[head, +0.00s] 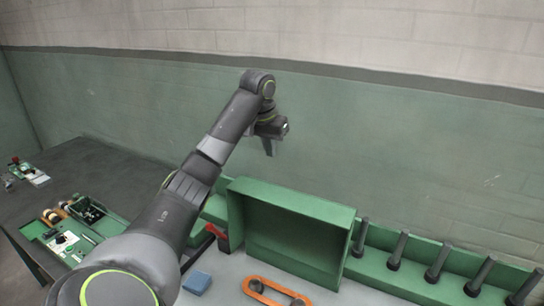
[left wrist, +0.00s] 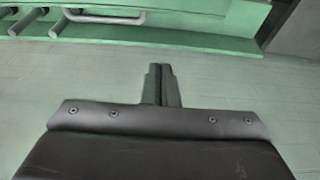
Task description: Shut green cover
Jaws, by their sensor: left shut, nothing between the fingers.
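The green cover (head: 290,232) stands open on the green machine in the head view, its hollow inner side facing me. My left gripper (head: 269,148) is up behind and above the cover's top left corner, in front of the wall, apart from the cover. Its fingers are shut and empty. In the left wrist view the closed fingers (left wrist: 160,85) point at the green wall, with no cover visible between or beside them. My right gripper is not in view.
A row of dark spindles (head: 437,262) stands right of the cover. A dark table (head: 100,170) with small parts stands left.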

